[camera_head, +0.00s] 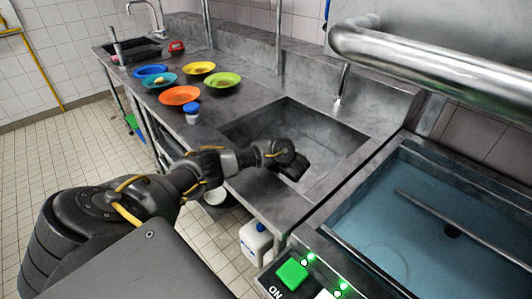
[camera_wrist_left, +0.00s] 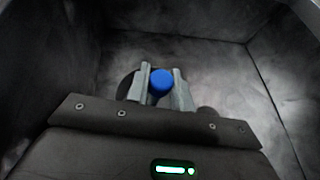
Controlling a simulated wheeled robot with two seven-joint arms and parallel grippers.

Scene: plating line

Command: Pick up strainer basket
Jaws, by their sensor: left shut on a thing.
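My left gripper (camera_head: 292,166) reaches down into the sink basin; its fingertips are hidden in the head view. In the left wrist view the two grey fingers (camera_wrist_left: 161,73) are shut on a round blue knob, which I take to be the top of the strainer basket (camera_wrist_left: 160,84). The rest of the basket is mostly hidden below the knob and behind the gripper body; a dark round edge shows beside the left finger. I cannot tell whether it is clear of the basin floor. The strainer basket is hidden in the head view. My right gripper is not in view.
The sink basin (camera_head: 330,138) has steel walls around the gripper. Several coloured plates, such as an orange one (camera_head: 180,95), and a blue-lidded jar (camera_head: 191,115) stand on the counter left of it. A faucet (camera_head: 341,88) stands behind; a water-filled tank (camera_head: 430,215) is at right.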

